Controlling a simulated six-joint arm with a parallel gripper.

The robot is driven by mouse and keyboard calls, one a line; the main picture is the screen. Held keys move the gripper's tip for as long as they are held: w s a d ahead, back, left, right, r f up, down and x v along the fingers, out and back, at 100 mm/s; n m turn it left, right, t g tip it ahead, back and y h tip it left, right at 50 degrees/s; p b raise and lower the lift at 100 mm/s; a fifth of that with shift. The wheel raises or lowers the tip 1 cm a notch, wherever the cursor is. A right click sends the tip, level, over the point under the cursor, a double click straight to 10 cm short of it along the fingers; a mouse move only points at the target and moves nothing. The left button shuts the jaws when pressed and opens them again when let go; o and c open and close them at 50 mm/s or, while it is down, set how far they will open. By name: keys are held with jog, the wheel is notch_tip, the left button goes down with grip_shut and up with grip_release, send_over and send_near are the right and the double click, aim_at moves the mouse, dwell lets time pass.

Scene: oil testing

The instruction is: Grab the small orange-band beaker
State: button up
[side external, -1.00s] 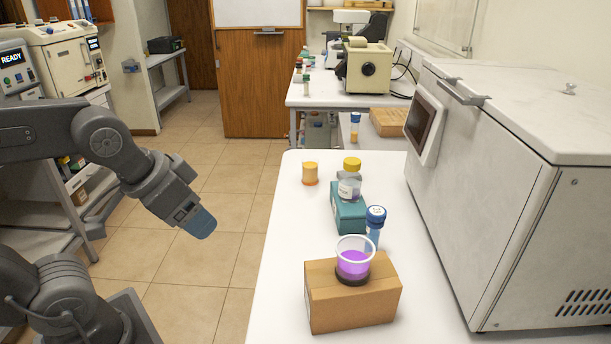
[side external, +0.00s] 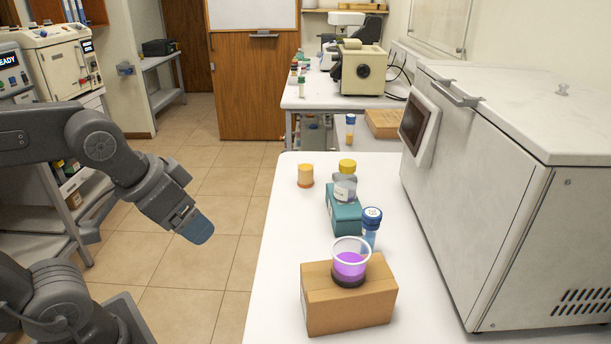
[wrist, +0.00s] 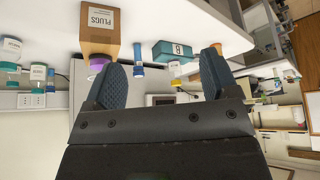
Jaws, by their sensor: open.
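A small orange cup (side external: 305,173) with a darker orange band at its base stands at the far left of the white table. It is the only orange-banded vessel I can make out in the side view; I cannot pick it out surely in the wrist view. A clear cup (side external: 349,265) with purple liquid and a dark base stands on a cardboard box (side external: 347,307) at the front. My gripper (side external: 200,232) is left of the table, over the floor and apart from everything. In the wrist view my gripper (wrist: 164,60) has its two blue fingers spread, with nothing held.
A blue-capped tube (side external: 371,228) stands behind the box. A large white machine (side external: 500,190) borders the table's right. The table's left strip is clear.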

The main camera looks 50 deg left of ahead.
jog(key=w+a+r+n, duration=0.1)
jog(key=w+r, duration=0.1)
jog(key=w, duration=0.4)
jog(key=w+a+r, duration=0.2)
jog(key=w+r, duration=0.1)
jog(key=w, duration=0.2)
jog(key=n+g+y, duration=0.2)
jog(key=n, duration=0.2)
send_over(306, 172)
jog(key=s, duration=0.3)
notch_tip(306, 172, down, 10)
jog(key=x, duration=0.8)
jog(key=shift+d, duration=0.3)
jog(key=shift+t, duration=0.3)
jog(key=shift+x, duration=3.05)
jog(key=c, duration=1)
jog(key=shift+c, duration=0.2)
